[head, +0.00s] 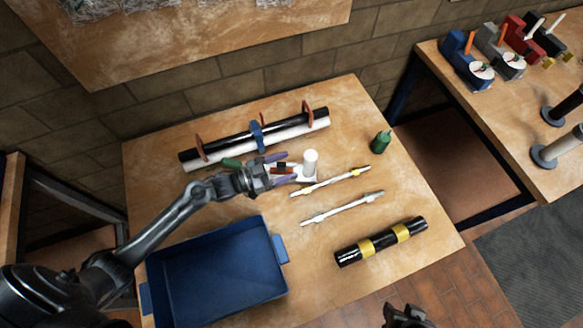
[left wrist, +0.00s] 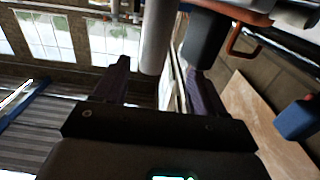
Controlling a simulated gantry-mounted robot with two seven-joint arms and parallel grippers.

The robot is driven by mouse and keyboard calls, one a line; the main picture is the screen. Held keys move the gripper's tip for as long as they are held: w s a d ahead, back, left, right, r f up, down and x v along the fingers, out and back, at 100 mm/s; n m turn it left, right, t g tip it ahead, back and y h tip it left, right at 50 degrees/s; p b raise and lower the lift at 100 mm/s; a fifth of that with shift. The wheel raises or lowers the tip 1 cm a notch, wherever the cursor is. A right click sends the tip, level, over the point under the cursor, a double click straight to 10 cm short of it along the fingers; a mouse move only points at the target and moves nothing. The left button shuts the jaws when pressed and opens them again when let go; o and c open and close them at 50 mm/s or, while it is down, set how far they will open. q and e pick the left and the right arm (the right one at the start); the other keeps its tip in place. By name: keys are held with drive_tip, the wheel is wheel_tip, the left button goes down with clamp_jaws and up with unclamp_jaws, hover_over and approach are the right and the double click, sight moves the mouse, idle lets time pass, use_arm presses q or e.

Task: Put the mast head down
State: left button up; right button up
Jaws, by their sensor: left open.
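My left gripper (head: 283,168) is open over the middle of the table, its purple fingers spread around a small black and red part. A white fitting (head: 310,159) with an upright cylinder stands right by the fingertips and looks like the mast head. I cannot tell whether it touches the fingers or the table. In the left wrist view, a grey cylinder (left wrist: 157,38) shows beyond the open left gripper (left wrist: 160,82). A long black and white mast tube (head: 285,131) lies behind, in reddish-brown clamps. My right gripper (head: 405,318) is partly in view at the bottom edge; its jaws are unclear.
A blue tray (head: 278,247) stands at the front left. Two thin white rods (head: 345,207) and a black tube with yellow bands (head: 380,242) lie to the right. A green bottle (head: 381,142) stands near the right edge. Bare table lies between them.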

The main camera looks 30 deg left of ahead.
sight(316, 157)
use_arm(q)
drive_tip(key=shift+s+d+r+b+x, duration=0.1)
drive_tip(key=shift+b+x, duration=0.05)
drive_tip(key=shift+x, duration=1.55)
drive_tip(key=shift+s+d+r+b+x, duration=0.1)
drive_tip(key=shift+d+b+x, duration=0.1)
drive_tip(key=shift+x, duration=1.5)
drive_tip(key=shift+s+d+r+b+x, duration=0.1)
drive_tip(key=shift+b+x, duration=0.05)
drive_tip(key=shift+x, duration=1.5)
clamp_jaws()
